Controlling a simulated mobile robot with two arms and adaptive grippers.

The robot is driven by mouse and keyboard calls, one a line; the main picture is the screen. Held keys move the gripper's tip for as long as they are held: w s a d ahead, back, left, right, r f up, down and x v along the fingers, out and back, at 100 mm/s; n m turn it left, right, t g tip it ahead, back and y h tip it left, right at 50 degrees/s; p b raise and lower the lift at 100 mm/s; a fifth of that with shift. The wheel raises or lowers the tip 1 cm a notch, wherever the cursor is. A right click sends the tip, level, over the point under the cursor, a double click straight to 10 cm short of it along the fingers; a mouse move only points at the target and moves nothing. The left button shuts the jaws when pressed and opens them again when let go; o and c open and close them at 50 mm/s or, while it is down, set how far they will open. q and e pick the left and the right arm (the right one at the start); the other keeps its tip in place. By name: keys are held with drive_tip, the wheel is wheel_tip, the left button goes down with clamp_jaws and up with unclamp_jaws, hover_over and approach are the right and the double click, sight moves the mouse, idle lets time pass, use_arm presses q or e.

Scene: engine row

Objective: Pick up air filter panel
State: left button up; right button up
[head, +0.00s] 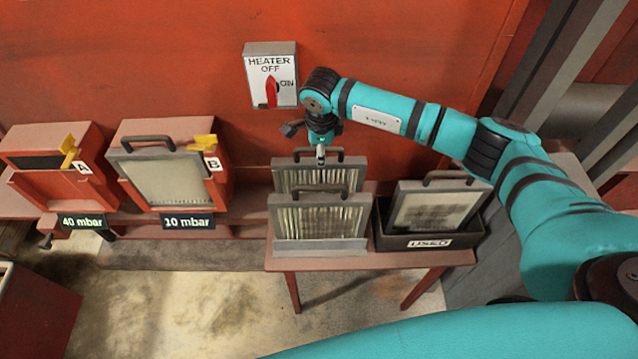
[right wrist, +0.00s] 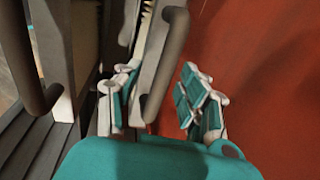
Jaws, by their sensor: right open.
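Two air filter panels with grey frames, pleated faces and dark top handles stand upright on a small table, a front panel (head: 318,222) and a rear panel (head: 290,180). My right gripper (head: 320,156) is at the rear panel's handle, coming from above. In the right wrist view the right gripper (right wrist: 162,100) is open, with the rear panel's handle (right wrist: 163,65) between its fingers. The right finger is apart from the handle; whether the left finger touches it I cannot tell. The front panel's handle (right wrist: 28,55) is at the left there. My left gripper is not in view.
A dark box marked USED (head: 430,242) holds a dirty panel (head: 435,208) at the right. Housing A (head: 60,185) and housing B (head: 220,180), which has a panel (head: 165,180) in its front, stand left. A heater switch (head: 270,75) is on the red wall behind.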

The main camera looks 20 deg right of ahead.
clamp_jaws()
drive_tip(key=shift+w+r, duration=0.1)
idle(0.5)
